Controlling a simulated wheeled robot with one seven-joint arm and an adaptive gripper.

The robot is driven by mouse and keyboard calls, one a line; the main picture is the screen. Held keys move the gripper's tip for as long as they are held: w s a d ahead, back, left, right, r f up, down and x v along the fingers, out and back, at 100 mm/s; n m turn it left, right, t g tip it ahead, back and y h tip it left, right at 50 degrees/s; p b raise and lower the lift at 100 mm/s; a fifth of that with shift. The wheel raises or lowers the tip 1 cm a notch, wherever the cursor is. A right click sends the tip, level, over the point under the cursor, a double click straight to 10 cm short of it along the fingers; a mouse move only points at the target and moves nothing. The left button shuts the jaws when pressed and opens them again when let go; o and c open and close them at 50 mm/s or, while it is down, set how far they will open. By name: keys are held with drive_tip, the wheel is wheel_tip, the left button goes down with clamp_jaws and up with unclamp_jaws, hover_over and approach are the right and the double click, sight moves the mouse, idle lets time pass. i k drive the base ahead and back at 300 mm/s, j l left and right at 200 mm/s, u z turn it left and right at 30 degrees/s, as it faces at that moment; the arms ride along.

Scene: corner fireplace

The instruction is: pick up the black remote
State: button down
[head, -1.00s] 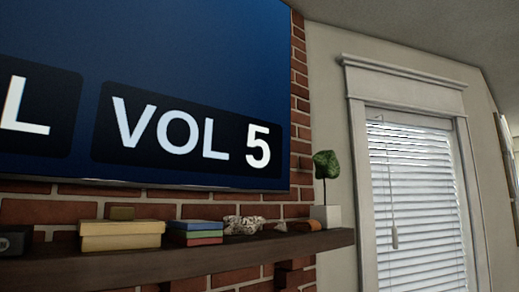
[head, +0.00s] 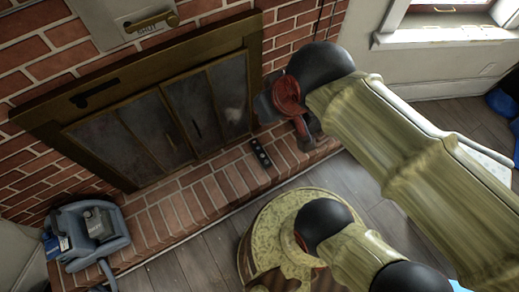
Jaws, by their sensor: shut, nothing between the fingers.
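The black remote (head: 261,153) lies on the brick hearth (head: 215,187), in front of the right part of the fireplace doors. It is narrow and dark with a few lighter round marks on its top. My gripper (head: 304,130) is above and to the right of the remote in the picture, apart from it. My gripper is shut with nothing in it. My arm comes in from the right and partly hides the gripper.
The fireplace doors (head: 165,115) stand behind the hearth. A blue-grey machine with a hose (head: 92,237) stands at the left. A round yellowish stool or table (head: 265,235) is below the hearth, partly behind my arm. Wooden floor (head: 190,262) shows between them.

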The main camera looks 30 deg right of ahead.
sight(254, 146)
drive_tip(key=k+l+u, duration=0.15)
drive_tip(key=l, duration=0.3)
drive_tip(key=k+l+u, duration=0.2)
drive_tip(key=l, duration=0.25)
drive_tip(key=k+l+u, duration=0.15)
drive_tip(key=l, duration=0.3)
drive_tip(key=k+l+u, duration=0.15)
drive_tip(key=l, duration=0.25)
drive_tip(key=k, duration=0.1)
